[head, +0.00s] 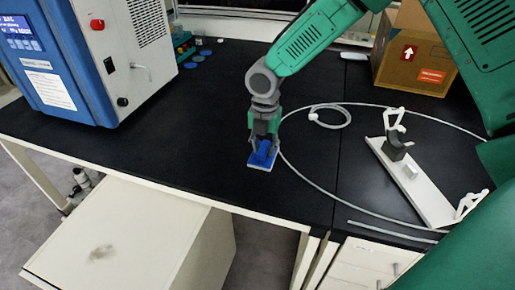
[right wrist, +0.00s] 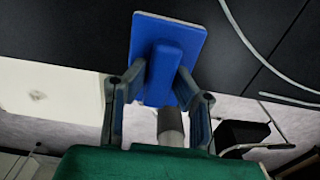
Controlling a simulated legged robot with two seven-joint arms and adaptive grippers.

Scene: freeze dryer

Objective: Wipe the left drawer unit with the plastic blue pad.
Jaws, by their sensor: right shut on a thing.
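The plastic blue pad (head: 262,157) is held in my right gripper (head: 264,143) over the black bench top, near its front edge. In the right wrist view the pad (right wrist: 168,42) has a flat blue plate with a whitish edge and a blue grip block, and my right gripper's fingers (right wrist: 158,88) are closed around that block. The left drawer unit (head: 120,235) stands at the lower left, below the bench, with a pale top that bears a dark smudge (head: 102,253). My left gripper is not in view.
A blue and white freeze dryer (head: 90,60) stands at the back left of the bench (head: 190,130). A white hose (head: 300,168) loops on the right, beside a white stand (head: 415,185). A cardboard box (head: 412,60) is at the back right. Another drawer unit (head: 365,268) is at lower right.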

